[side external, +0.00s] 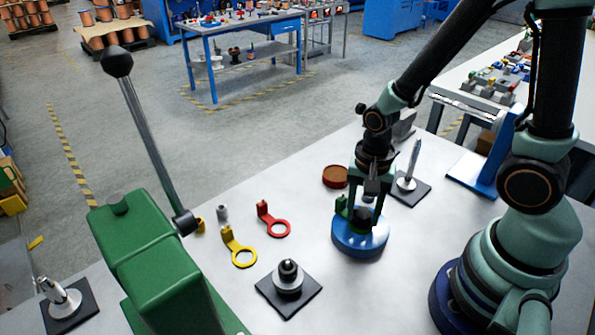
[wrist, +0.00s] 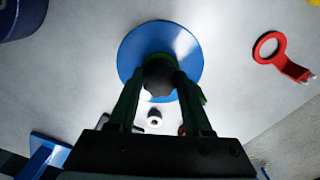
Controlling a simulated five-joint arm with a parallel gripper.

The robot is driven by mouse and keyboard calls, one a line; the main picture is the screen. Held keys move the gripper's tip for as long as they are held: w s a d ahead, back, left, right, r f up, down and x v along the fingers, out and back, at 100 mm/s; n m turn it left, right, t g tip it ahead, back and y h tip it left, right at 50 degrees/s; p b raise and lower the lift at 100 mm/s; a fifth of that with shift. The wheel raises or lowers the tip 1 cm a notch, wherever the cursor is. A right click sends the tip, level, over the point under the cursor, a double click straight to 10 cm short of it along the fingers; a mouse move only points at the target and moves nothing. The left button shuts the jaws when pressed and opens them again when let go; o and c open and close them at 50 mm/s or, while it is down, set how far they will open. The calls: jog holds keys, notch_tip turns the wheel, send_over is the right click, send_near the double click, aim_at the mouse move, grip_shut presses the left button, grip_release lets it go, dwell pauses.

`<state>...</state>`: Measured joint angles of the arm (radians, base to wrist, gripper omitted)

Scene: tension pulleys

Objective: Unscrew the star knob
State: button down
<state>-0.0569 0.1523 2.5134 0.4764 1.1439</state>
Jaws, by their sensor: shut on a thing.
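The star knob (wrist: 159,77) is dark and sits at the middle of a blue round disc (side external: 352,243). In the wrist view the disc (wrist: 190,52) spreads out around the knob. My gripper (side external: 362,212) points down over the disc, with one finger on each side of the knob. In the wrist view my gripper (wrist: 160,84) is shut on the knob. The knob's lower part and what lies under it are hidden.
Red (side external: 276,227) and yellow (side external: 240,254) ring tags lie left of the disc. A black plate with a dark spool (side external: 288,280) is in front. A spindle on a plate (side external: 408,183) and a brown round piece (side external: 335,177) stand behind. A green machine with a lever (side external: 150,265) fills the left.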

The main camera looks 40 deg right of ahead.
jog(key=shift+c, duration=1.2)
grip_release()
jog(key=m, duration=1.2)
jog(key=shift+m, duration=0.4)
jog(key=m, duration=0.4)
